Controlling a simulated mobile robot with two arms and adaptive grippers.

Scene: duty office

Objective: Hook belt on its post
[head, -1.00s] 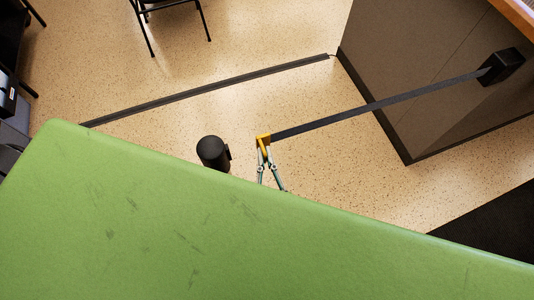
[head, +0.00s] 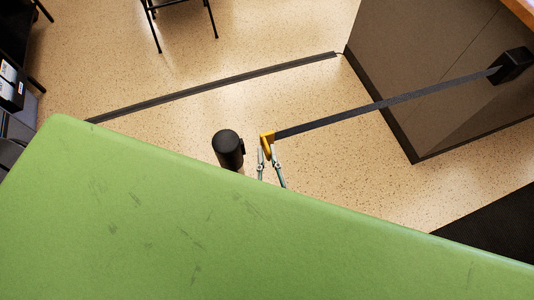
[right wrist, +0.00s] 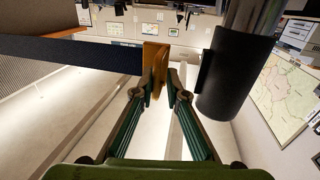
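The black belt (head: 390,101) runs taut from its black wall housing (head: 512,66) to a yellow end clip (head: 267,143). My right gripper (head: 268,153) is shut on the clip, which also shows between its fingertips in the right wrist view (right wrist: 154,60). The black-topped post (head: 227,147) stands just left of the clip, with a small gap between them. In the right wrist view the post's black head (right wrist: 232,75) is right of the clip, with a slotted strip on its side facing the clip. My left gripper is out of view.
A grey partition (head: 430,70) carries the housing at the right. A dark strip (head: 220,85) lies across the speckled floor behind the post. A black chair (head: 180,10) stands at the back. Floor around the post is clear.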

